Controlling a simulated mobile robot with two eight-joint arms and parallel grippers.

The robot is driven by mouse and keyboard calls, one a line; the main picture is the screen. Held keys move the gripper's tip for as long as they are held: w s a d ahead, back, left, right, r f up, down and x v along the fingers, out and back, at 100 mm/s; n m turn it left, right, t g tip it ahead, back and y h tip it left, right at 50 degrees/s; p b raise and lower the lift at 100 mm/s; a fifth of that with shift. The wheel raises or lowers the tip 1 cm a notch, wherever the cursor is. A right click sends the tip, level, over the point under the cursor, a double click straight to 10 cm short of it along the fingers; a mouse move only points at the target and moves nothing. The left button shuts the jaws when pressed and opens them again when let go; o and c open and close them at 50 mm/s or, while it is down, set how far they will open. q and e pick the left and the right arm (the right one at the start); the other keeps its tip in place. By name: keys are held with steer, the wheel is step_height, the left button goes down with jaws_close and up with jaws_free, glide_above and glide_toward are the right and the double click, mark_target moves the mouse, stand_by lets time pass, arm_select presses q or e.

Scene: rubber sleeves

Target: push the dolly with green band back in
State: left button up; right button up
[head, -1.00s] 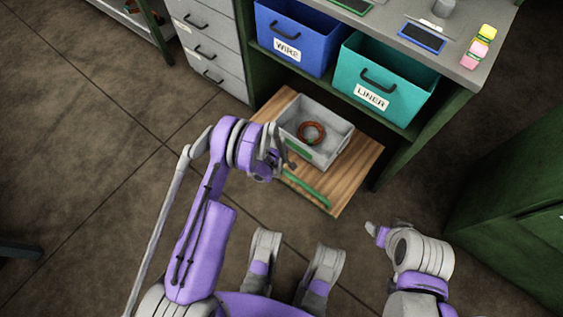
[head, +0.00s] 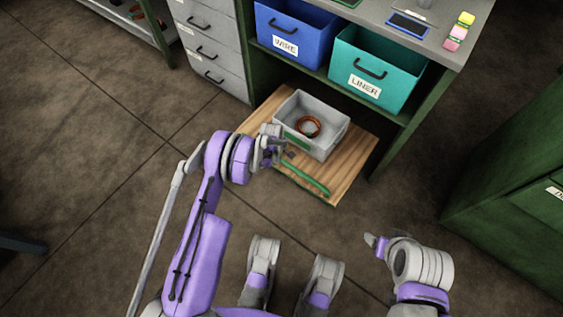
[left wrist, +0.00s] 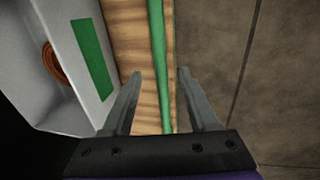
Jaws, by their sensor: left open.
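The wooden dolly (head: 346,176) sticks out from under the workbench, low over the floor. A green band (head: 304,180) runs along its front edge. A grey bin (head: 331,142) with a green label and a copper-coloured ring (head: 307,127) inside stands on it. My left gripper (head: 272,150) is at the dolly's front left. In the left wrist view, the open fingers (left wrist: 158,95) lie on either side of the green band (left wrist: 158,50), with the bin (left wrist: 70,85) to the left. Whether they touch the band is unclear. My right gripper (head: 375,243) is right of the dolly, apart from it; its fingers are unclear.
A blue WIRE bin (head: 295,35) and a teal LINER bin (head: 375,75) sit on the shelf above the dolly. Grey drawers (head: 210,45) stand at left, a green cabinet (head: 520,200) at right. Floor in front of the dolly is clear.

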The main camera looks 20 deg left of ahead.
mark_target(282, 160)
arm_select(q)
steer(key=f, duration=0.2)
steer(key=w+f+b, duration=0.1)
steer(key=f, duration=0.2)
steer(key=f+b, duration=0.1)
steer(key=f, duration=0.2)
steer(key=shift+w+d, duration=0.25)
steer(key=shift+d, duration=0.05)
jaws_close()
steer(key=shift+r, duration=0.1)
stand_by(0.9)
